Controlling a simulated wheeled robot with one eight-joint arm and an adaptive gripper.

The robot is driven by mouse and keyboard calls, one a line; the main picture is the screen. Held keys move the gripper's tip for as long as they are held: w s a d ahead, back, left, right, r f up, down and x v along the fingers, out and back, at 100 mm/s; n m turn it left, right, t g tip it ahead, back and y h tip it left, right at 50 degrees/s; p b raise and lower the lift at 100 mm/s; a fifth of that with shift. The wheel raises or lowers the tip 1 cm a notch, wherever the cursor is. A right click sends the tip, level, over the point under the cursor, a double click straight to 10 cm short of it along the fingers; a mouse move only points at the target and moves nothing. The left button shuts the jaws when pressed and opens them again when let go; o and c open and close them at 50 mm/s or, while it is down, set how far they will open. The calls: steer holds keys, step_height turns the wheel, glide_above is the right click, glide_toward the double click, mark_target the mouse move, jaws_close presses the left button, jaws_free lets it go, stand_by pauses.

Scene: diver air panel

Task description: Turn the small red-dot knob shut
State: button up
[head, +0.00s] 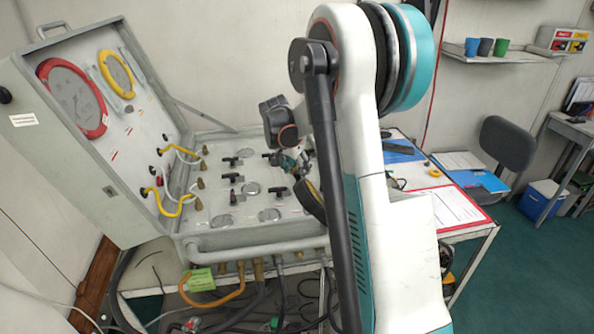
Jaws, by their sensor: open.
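The air panel (212,222) is the flat grey bed of an open case at left centre. Several small black-handled knobs stand on it, one near the front left (232,196) and one near the front right (277,191). No red dot can be made out, so I cannot tell which is the small red-dot knob; it may be behind my arm. My gripper (291,160) is over the back right of the panel, small and partly hidden by my arm. It is open. I cannot tell whether it touches a knob.
The raised lid holds a red-rimmed gauge (73,98) and a yellow-rimmed gauge (116,74). Yellow hoses (172,208) arch from lid to panel. Orange and black hoses hang in front. A table with a red-edged sheet (435,208) is at right, with a chair (508,143) beyond.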

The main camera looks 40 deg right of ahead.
steer(key=v, duration=1)
steer(key=shift+a+r, duration=0.15)
steer(key=shift+r, duration=0.1)
steer(key=shift+s, duration=0.1)
